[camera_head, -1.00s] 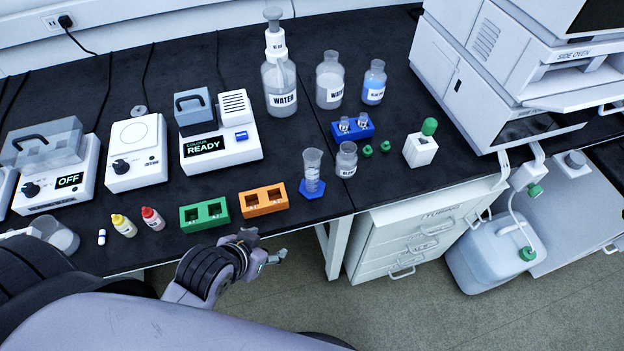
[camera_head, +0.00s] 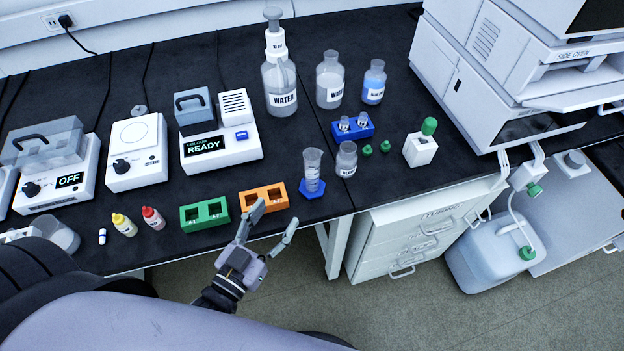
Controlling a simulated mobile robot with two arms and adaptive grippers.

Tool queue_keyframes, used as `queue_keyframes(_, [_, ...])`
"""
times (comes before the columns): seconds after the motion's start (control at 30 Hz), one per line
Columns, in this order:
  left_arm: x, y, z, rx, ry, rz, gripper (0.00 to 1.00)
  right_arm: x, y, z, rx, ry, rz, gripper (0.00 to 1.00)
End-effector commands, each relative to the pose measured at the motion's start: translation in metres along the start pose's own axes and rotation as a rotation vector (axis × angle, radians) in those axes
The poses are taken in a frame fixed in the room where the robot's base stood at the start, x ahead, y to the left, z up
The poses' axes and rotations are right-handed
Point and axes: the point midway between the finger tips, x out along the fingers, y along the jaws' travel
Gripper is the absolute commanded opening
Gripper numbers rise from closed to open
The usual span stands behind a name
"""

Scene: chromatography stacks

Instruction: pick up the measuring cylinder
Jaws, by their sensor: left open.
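The measuring cylinder (camera_head: 312,165) is clear, with a blue hexagonal foot, and stands upright near the front edge of the black bench. My left gripper (camera_head: 274,217) is open and empty, with its two fingers spread and pointing up and right. It is just off the bench's front edge, in front of the orange block and to the lower left of the cylinder. One finger overlaps the front of the orange block in the picture; I cannot tell whether they touch. My right gripper is not in view.
The orange block (camera_head: 277,196) and green block (camera_head: 190,217) stand left of the cylinder. The colour reader (camera_head: 222,150) and large water bottle (camera_head: 281,95) are behind. A white drawer unit (camera_head: 410,232) is below the bench.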

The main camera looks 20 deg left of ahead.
Motion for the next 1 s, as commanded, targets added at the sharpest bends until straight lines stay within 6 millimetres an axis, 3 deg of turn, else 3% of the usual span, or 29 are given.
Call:
queue_keyframes(0.43, [0.092, 0.0, -0.003, 0.0, 0.003, 0.0, 0.56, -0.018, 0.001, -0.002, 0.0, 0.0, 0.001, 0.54])
queue_keyframes(0.77, [0.12, 0.0, -0.001, 0.0, -0.001, 0.0, 0.56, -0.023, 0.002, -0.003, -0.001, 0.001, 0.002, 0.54])
queue_keyframes(1.0, [0.155, 0.0, 0.001, 0.0, 0.0, 0.0, 0.56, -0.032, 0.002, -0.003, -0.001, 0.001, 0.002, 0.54])
